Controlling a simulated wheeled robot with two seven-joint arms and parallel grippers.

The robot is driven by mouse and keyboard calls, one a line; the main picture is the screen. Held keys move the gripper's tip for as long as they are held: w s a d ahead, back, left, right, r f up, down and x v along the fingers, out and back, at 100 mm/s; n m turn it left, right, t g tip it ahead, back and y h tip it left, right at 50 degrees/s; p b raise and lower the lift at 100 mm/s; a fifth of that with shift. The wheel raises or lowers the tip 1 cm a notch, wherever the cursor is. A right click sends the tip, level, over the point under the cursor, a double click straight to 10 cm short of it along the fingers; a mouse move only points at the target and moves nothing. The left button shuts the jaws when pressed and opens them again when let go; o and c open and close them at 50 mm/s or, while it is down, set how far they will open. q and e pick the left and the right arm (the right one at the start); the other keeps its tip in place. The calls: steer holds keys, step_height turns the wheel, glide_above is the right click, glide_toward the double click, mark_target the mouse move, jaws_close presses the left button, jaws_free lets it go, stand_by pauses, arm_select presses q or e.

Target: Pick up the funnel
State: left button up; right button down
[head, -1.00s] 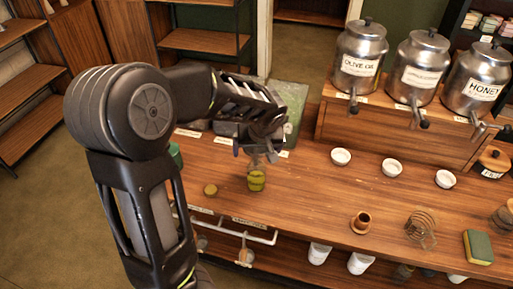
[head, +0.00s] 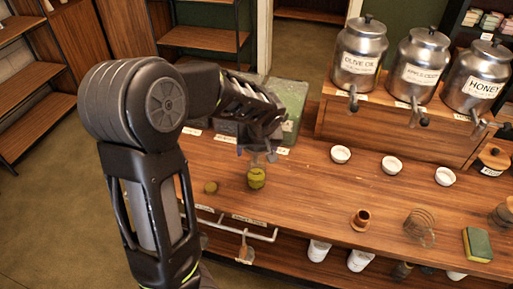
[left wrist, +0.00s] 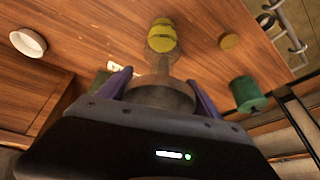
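The funnel (left wrist: 162,92) is a translucent brownish cone between the two purple fingers of my left gripper (left wrist: 160,88) in the left wrist view. The fingers sit against its sides and its narrow spout points away from the gripper. In the head view my left gripper (head: 260,150) hangs over the counter, and the funnel shows faintly under it, just above a small yellow-green jar (head: 257,178). The jar also shows beyond the spout in the left wrist view (left wrist: 162,38). My right gripper is in neither view.
A round brown-green disc (head: 211,188) lies left of the jar on the counter (head: 310,200). White bowls (head: 340,154) stand below metal dispensers (head: 359,58) at the right. A wooden cup (head: 361,220), a wire whisk (head: 420,225) and a sponge (head: 478,245) stand at the front right.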

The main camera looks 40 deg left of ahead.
arm_select(q)
steer(key=c, duration=1)
steer(key=shift+o, duration=0.2)
step_height(320, 180, up, 10)
steer(key=b, duration=0.1)
stand_by(0.4)
